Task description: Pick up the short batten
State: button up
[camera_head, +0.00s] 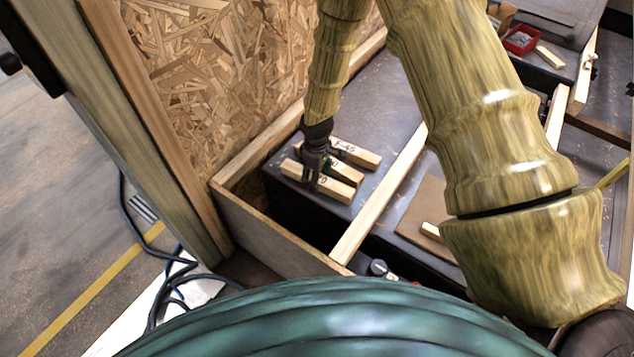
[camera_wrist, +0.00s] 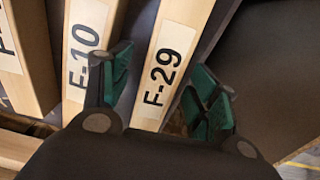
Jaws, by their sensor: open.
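Three pale wood battens lie side by side on the dark speckled top. In the head view they are the front batten (camera_head: 337,191), the middle batten (camera_head: 347,173) and the back batten (camera_head: 360,154). My gripper (camera_head: 312,183) points down over the front ones. In the wrist view its open fingers (camera_wrist: 160,76) straddle the batten labelled F-29 (camera_wrist: 180,25). The left finger is by the gap towards the batten F-10 (camera_wrist: 85,45); the right finger is over the dark surface. A third batten (camera_wrist: 8,45) is cut off at left. Relative lengths and finger contact are unclear.
A chipboard wall (camera_head: 205,75) stands behind and left of the battens. A long wood rail (camera_head: 385,190) crosses to their right. Another small wood piece (camera_head: 431,231) lies on a brown board (camera_head: 418,205). A red tray (camera_head: 520,40) stands far back right.

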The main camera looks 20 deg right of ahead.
jog(key=shift+f, duration=0.45)
jog(key=shift+c, duration=0.4)
jog(key=c, duration=1.1)
